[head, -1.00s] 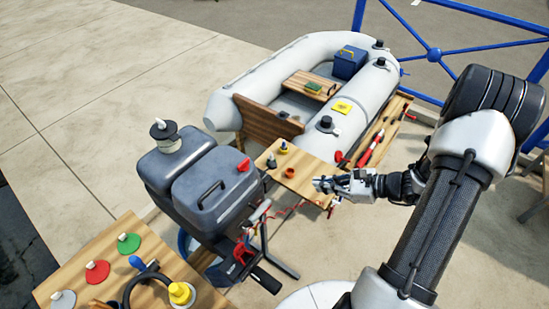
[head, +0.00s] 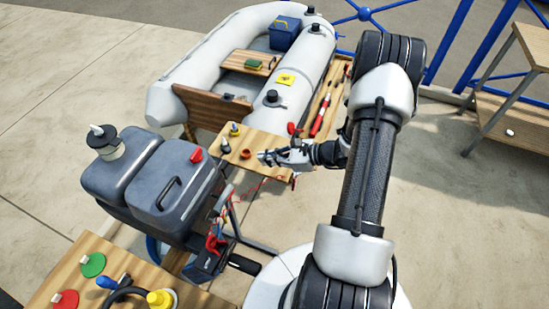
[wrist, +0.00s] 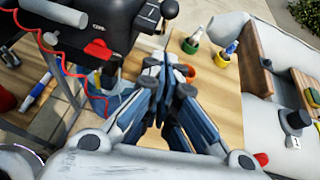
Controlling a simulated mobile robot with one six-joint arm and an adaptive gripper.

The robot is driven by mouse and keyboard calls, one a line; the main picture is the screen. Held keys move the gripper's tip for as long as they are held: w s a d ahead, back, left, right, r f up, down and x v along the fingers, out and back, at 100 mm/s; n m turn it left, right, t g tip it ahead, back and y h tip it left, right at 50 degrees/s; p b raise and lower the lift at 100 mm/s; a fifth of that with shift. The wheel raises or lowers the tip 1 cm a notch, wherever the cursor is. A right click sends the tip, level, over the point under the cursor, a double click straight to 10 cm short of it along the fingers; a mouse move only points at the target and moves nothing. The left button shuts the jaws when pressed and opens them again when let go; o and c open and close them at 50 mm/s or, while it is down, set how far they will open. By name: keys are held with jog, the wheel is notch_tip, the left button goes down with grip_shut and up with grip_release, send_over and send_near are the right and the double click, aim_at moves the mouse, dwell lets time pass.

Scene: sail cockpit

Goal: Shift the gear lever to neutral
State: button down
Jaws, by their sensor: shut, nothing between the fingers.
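In the head view the grey outboard motor (head: 165,185) stands left of my gripper, and I cannot make out the lever there. My gripper (head: 263,158) is shut and empty, above the small wooden table behind the motor.
A red cable (wrist: 62,62) hangs beside the motor. The white inflatable boat (head: 185,65) lies behind.

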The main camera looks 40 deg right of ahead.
jog(key=w+a+b, duration=0.1)
jog(key=w+a, duration=0.4)
jog(key=w, duration=0.1)
jog(key=shift+a+f+b, duration=0.2)
jog(key=shift+f+b, duration=0.1)
jog(key=shift+b, duration=0.05)
jog(key=shift+w+a+r+g+p, duration=0.15)
jog(key=shift+w+r+g+p, duration=0.25)
jog(key=shift+p, duration=0.35)
jog(key=shift+r, duration=0.15)
